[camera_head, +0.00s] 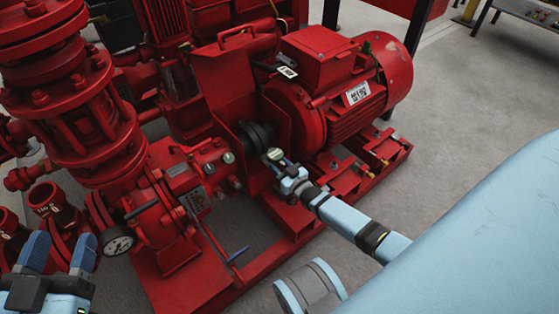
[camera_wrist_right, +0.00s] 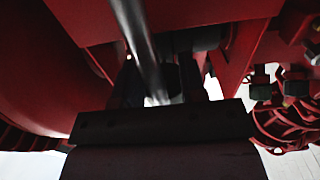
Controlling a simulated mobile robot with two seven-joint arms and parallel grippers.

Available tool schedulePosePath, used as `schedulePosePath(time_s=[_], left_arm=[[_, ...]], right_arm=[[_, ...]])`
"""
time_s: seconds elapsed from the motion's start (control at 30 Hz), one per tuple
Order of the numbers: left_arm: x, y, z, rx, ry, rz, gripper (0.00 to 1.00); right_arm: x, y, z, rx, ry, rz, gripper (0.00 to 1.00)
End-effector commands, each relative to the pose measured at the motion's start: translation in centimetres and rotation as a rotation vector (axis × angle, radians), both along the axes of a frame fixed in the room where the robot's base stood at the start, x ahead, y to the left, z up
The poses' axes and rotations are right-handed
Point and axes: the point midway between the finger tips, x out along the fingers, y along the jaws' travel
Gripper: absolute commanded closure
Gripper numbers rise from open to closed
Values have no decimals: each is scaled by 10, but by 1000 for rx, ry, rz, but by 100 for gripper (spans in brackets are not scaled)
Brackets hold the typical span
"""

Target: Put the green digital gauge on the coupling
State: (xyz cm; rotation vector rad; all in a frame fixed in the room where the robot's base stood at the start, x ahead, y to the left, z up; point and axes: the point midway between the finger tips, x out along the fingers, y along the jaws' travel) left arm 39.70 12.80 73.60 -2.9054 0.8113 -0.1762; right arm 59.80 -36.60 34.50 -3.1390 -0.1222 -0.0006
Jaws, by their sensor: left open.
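The coupling (camera_head: 257,136) is the dark round part between the red pump housing and the motor. My right gripper (camera_head: 283,167) is in front of it, at the gap beside the motor. A small round pale-green head, which looks like the green digital gauge (camera_head: 275,154), is at its fingertips, just below and right of the coupling. In the right wrist view a grey metal rod (camera_wrist_right: 142,45) runs down between the dark fingers, which look closed on it. Whether the gauge touches the coupling cannot be told. My left gripper (camera_head: 60,250) is open and empty at the lower left.
A red motor (camera_head: 330,85) stands behind my right gripper. Another small round pale dial (camera_head: 228,157) sits on the pump housing. A black-rimmed pressure gauge (camera_head: 118,240) is near my left gripper. The grey floor (camera_head: 465,110) at right is clear.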

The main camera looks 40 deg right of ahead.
Motion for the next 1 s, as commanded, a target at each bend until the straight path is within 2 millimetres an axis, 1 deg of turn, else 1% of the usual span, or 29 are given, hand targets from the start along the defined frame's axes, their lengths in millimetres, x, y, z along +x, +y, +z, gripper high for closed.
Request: schedulePosePath(time_s=[0.07, 0.17, 0.4, 0.5, 0.6, 0.77, 1.0], left_arm=[[0, 0, 3, -3, 5, -1, 43], [-1, -1, 6, -14, 30, -6, 43], [-10, -7, 6, -88, 152, -11, 43], [-14, -10, 3, -117, 201, -12, 43], [-17, -12, 1, -138, 237, -12, 43], [-20, -13, -6, -153, 278, -12, 43], [-20, -15, -10, -162, 293, -9, 43]], right_arm=[[-4, 0, 3, 0, 1, 0, 62], [-18, -2, 3, 0, 2, 0, 62], [-70, -6, 5, 0, 4, 0, 62], [-90, -7, 4, 0, 3, 0, 62], [-104, -8, 4, 0, 2, 0, 62], [-118, -9, 2, -1, 0, 0, 62], [-120, -10, 2, -1, -1, 0, 62]])
